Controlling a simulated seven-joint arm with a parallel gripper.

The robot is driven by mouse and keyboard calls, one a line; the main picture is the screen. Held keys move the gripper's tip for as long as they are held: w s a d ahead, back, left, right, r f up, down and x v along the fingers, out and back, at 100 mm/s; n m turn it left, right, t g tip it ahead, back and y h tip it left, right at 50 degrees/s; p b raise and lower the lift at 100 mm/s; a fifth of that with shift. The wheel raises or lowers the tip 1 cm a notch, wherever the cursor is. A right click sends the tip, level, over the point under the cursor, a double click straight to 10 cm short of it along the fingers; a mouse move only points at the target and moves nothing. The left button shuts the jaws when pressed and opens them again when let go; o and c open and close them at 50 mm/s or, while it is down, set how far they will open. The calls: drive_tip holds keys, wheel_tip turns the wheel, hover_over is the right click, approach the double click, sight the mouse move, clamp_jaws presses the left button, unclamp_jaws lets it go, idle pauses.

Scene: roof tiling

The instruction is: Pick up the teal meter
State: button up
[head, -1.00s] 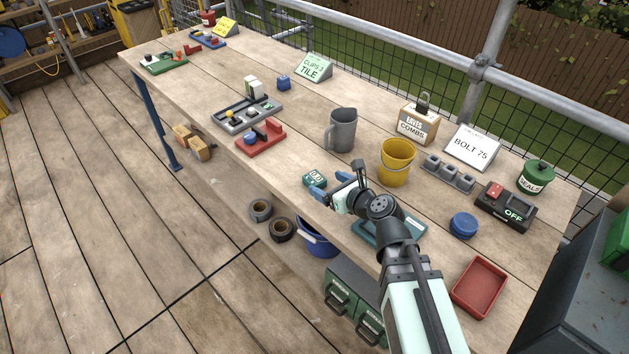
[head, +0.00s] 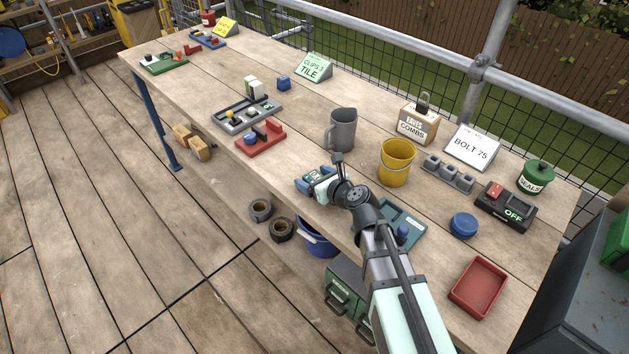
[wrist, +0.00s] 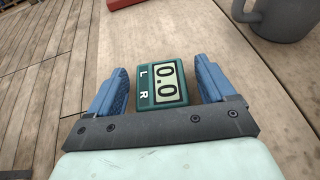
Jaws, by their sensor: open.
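The teal meter (wrist: 160,85) is a small box with a pale display reading 0.0 and the letters L and R. It lies on the wooden workbench near its front edge. My gripper (wrist: 160,90) is open, with one blue finger on each side of the meter. In the head view my gripper (head: 309,179) is low over the bench and partly covers the meter (head: 313,175).
A grey jug (head: 342,130) stands just behind my gripper, and a yellow bucket (head: 396,163) is to the right. A red tray (head: 273,146) with blocks lies to the left. A teal tray (head: 412,232) sits beside my arm. The bench's front edge is close.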

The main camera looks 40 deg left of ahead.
drive_tip(key=shift+c, duration=0.5)
drive_tip(key=c, duration=1)
drive_tip(key=shift+r, duration=0.1)
